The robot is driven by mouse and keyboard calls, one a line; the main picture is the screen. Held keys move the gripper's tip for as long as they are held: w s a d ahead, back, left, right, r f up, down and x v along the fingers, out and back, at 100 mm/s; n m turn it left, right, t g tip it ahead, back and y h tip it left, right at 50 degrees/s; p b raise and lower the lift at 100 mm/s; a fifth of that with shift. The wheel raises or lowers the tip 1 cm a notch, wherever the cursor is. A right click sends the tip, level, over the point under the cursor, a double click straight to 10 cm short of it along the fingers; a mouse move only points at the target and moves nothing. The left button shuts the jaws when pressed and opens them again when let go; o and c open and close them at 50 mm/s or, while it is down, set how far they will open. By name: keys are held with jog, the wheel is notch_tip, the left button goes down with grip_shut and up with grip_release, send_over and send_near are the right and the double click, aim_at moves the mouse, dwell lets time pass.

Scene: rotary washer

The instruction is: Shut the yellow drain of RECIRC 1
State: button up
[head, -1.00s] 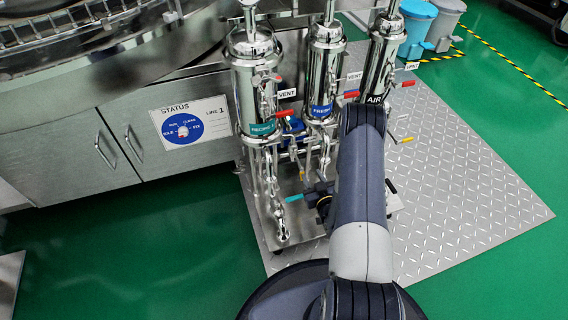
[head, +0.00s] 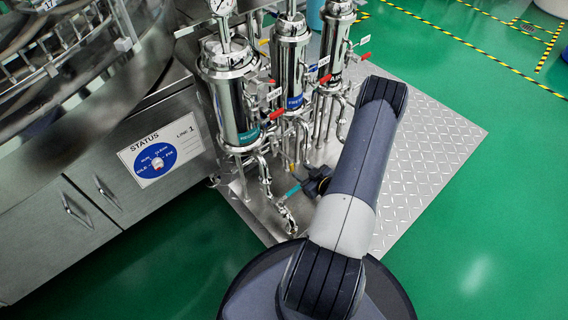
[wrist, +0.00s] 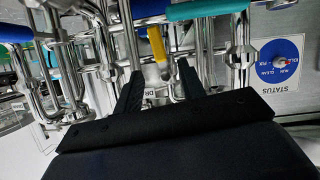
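The yellow drain handle (wrist: 157,47) shows in the wrist view, pointing down the picture between the fingers of my gripper (wrist: 160,82). My gripper is open, with dark fingers on either side of the handle's line; I cannot tell whether they touch it. A white tag reading "DR" (wrist: 150,92) is partly hidden between the fingers. In the head view, the filter housing with the teal label (head: 249,136) stands leftmost of three steel housings; the label is too small to read surely. My gripper (head: 318,182) is low beside its pipes, mostly hidden by my arm.
Steel pipes crowd around. The status panel (head: 156,162) is on the cabinet at left.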

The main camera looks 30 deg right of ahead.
aim_at(292, 166)
jog(key=b+x, duration=0.2)
jog(key=x, duration=0.7)
jog(key=shift+c, duration=0.2)
grip_shut()
